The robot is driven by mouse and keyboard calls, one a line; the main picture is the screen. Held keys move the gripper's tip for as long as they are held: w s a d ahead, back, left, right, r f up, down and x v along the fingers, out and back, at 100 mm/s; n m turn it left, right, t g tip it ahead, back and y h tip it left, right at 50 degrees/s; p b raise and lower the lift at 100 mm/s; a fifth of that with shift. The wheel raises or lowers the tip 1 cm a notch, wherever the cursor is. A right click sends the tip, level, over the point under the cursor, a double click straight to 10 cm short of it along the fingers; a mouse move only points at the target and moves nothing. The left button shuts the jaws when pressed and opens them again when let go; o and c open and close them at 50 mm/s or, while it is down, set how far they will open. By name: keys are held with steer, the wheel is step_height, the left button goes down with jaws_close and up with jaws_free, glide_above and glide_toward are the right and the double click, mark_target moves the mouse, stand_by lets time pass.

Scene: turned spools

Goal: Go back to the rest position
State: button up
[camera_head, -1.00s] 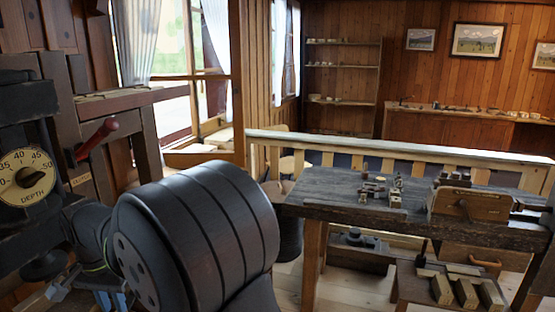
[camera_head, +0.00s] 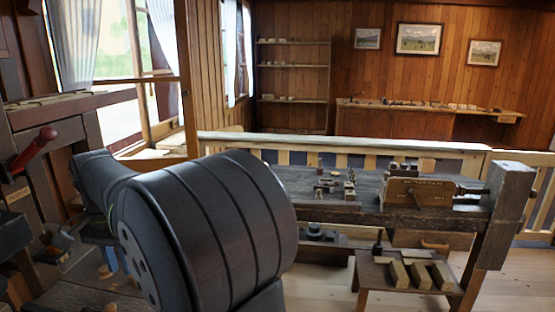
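My arm's large black joint housing (camera_head: 205,225) fills the lower left and middle of the view. Behind its left side, a small bluish part of my gripper (camera_head: 112,260) shows near a cluttered surface at the lower left. The fingertips are mostly hidden by the arm, so I cannot tell whether they are open, shut or holding anything. No turned spool can be made out for certain.
A dark workbench (camera_head: 285,183) with small turned-looking pieces (camera_head: 333,186) and a wooden box-like tool (camera_head: 415,193) stands right of my arm. A low stool (camera_head: 372,272) holds wooden blocks. A red-handled lever (camera_head: 35,150) juts out at left. Floor is free at lower right.

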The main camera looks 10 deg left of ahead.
steer(key=w+f+m, duration=0.4)
steer(key=w+m, duration=0.3)
steer(key=w, duration=0.6)
steer(key=w+f+m, duration=0.5)
steer(key=w+m, duration=0.2)
steer(key=w, duration=0.5)
steer(key=shift+w+f+m, duration=0.25)
steer(key=shift+w+m, duration=0.05)
steer(key=shift+w, duration=0.1)
steer(key=shift+d, duration=0.1)
